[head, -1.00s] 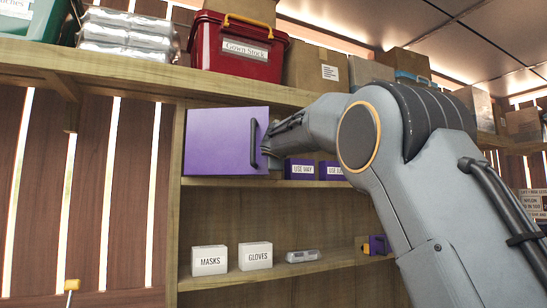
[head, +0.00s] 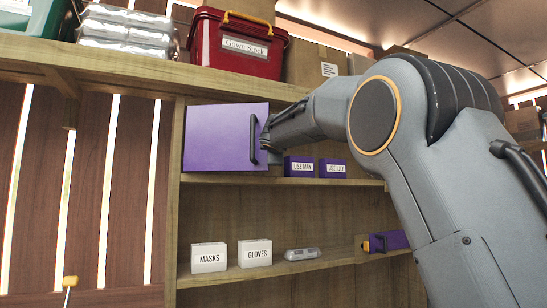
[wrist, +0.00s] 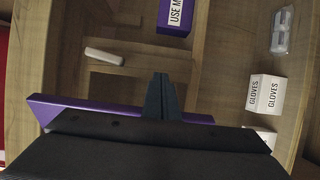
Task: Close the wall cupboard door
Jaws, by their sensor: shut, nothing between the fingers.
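The purple wall cupboard door (head: 215,138) with a black bar handle (head: 253,140) is in the upper left of the shelf unit in the head view. The cupboard interior shows to its right, so it is not fully shut. My gripper (head: 268,145) is at the door's right edge, just right of the handle; touching or apart is unclear. In the wrist view my gripper (wrist: 161,96) has its fingers together and empty, beside the purple door edge (wrist: 50,106). Much of the door is hidden there by my dark gripper body.
Purple boxes (head: 300,167) stand on the shelf right of the door. Below are a masks box (head: 209,258), a gloves box (head: 255,253) and a small clear pack (head: 302,254). A red bin (head: 238,45) stands on the top shelf. A purple item (head: 385,241) is lower right.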

